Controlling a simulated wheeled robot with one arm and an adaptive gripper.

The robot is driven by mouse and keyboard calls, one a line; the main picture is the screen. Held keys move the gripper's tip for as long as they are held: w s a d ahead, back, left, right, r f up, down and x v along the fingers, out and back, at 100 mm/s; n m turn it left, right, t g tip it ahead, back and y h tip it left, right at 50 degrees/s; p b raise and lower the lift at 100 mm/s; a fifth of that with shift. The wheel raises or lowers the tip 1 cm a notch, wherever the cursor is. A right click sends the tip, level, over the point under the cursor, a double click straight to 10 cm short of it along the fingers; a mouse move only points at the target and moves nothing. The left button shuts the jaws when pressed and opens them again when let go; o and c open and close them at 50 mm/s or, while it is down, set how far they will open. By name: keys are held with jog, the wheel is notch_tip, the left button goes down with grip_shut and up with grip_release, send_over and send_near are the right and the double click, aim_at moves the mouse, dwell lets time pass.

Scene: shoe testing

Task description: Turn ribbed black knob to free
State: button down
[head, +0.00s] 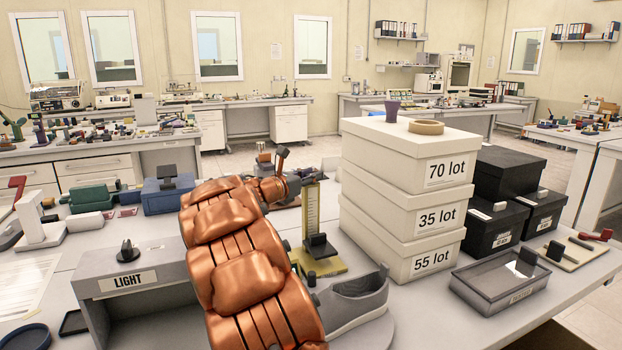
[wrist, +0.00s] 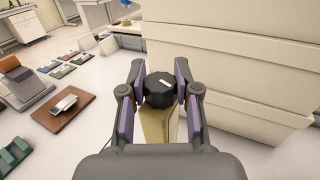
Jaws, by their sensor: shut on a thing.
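The ribbed black knob (wrist: 159,94) is in the middle of the wrist view, with a short white mark on its top face. My gripper (wrist: 160,84) has one finger on each side of it and is shut on it. In the head view my gripper (head: 292,184) is at the top of the brass gauge stand (head: 311,214), and the knob cannot be made out clearly there. No lettering for "free" is readable in either view.
A stack of white lot boxes (head: 400,205) stands close to the right of the stand. A grey shoe (head: 352,303) is in front of it.

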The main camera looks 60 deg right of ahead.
jog(key=shift+s+n+t+b, duration=0.1)
jog(key=shift+n+t+b, duration=1.2)
jog(key=shift+t+b, duration=1.05)
jog(key=shift+n+t+b, duration=0.35)
jog(key=shift+n+b, duration=0.05)
jog(key=shift+b, duration=0.45)
jog(key=shift+n+t+b, duration=0.4)
jog(key=shift+t+b, duration=0.1)
jog(key=shift+b, duration=0.1)
jog(key=c, duration=0.8)
grip_release()
jog(key=v, duration=1.2)
jog(key=shift+r, duration=0.15)
